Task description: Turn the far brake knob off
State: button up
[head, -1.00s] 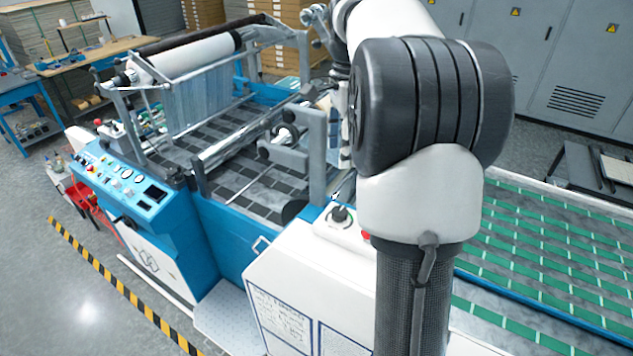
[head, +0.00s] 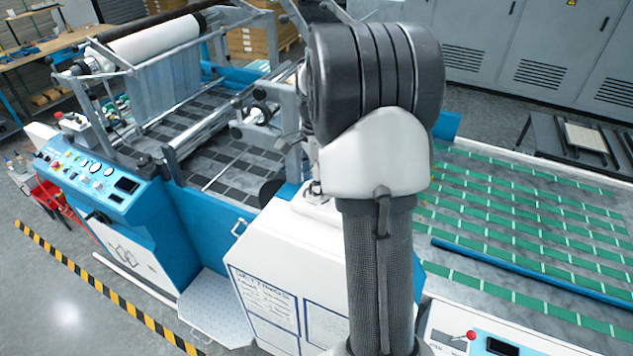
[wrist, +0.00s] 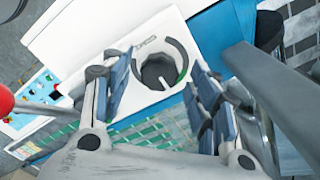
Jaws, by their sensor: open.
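In the wrist view a dark round knob (wrist: 160,72) sits inside a grey ring-shaped dial marking on a white housing top (wrist: 85,30). A small green mark shows on the right of the ring. My gripper (wrist: 158,85) is open and empty, with one finger on each side of the knob in the picture. I cannot tell how high the fingers are above it, or the knob's exact setting.
A grey bar (wrist: 270,90) runs close by the right finger. The laminating machine's upright (head: 290,130) and rollers stand left of my arm. A green-striped bed (head: 520,225) lies right.

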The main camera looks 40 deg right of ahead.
jog(key=shift+f, duration=0.15)
jog(key=c, duration=1.1)
